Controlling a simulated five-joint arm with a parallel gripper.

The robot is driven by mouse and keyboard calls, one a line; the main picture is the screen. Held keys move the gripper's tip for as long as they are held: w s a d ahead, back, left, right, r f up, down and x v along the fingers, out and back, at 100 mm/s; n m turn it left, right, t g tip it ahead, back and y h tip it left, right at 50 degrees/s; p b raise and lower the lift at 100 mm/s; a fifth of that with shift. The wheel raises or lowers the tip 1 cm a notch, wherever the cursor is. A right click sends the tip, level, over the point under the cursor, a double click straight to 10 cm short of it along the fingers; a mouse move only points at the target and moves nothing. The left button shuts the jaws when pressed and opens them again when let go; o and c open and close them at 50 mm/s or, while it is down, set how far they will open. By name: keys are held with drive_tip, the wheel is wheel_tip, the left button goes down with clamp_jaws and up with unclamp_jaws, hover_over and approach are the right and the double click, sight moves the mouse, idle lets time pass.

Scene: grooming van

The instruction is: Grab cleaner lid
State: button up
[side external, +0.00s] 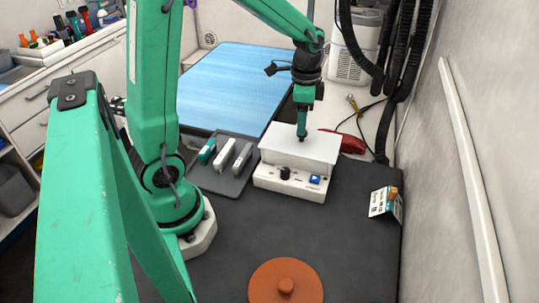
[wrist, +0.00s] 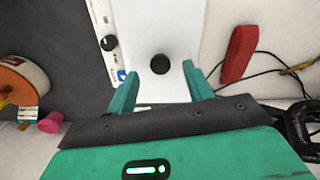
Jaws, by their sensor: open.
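The cleaner (side external: 290,183) is a white box with a black dial and a blue switch on its front. Its flat white lid (side external: 275,140) lies on top of it. In the wrist view, the lid (wrist: 178,22) has a round black knob (wrist: 160,64) in its middle. My gripper (side external: 302,133) points down over the lid. In the wrist view, my open gripper (wrist: 160,72) has one finger on each side of the knob, with gaps between. The side view does not clearly show the fingertips' height above the lid; the knob is mostly hidden there.
A dark tray with several clippers (side external: 225,155) stands left of the cleaner. A red object (side external: 350,143) with a cable lies behind right. An orange-brown disc (side external: 263,279) lies at the front. A small card (side external: 379,206) stands at right. The dark mat (side external: 340,232) before the cleaner is clear.

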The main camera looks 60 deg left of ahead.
drive_tip(key=shift+f, duration=1.65)
drive_tip(key=c, duration=1.1)
drive_tip(key=shift+r, duration=0.1)
drive_tip(key=shift+r, duration=0.75)
wheel_tip(320, 180, up, 2)
drive_tip(key=shift+r, duration=0.2)
drive_tip(key=s+d+r, duration=0.1)
drive_tip(key=d+r, duration=0.1)
drive_tip(key=d, duration=0.1)
drive_tip(key=s+d+r, duration=0.1)
drive_tip(key=d+r, duration=0.1)
drive_tip(key=d, duration=0.2)
drive_tip(key=s+d+r, duration=0.2)
drive_tip(key=d+r, duration=0.1)
drive_tip(key=d, duration=0.1)
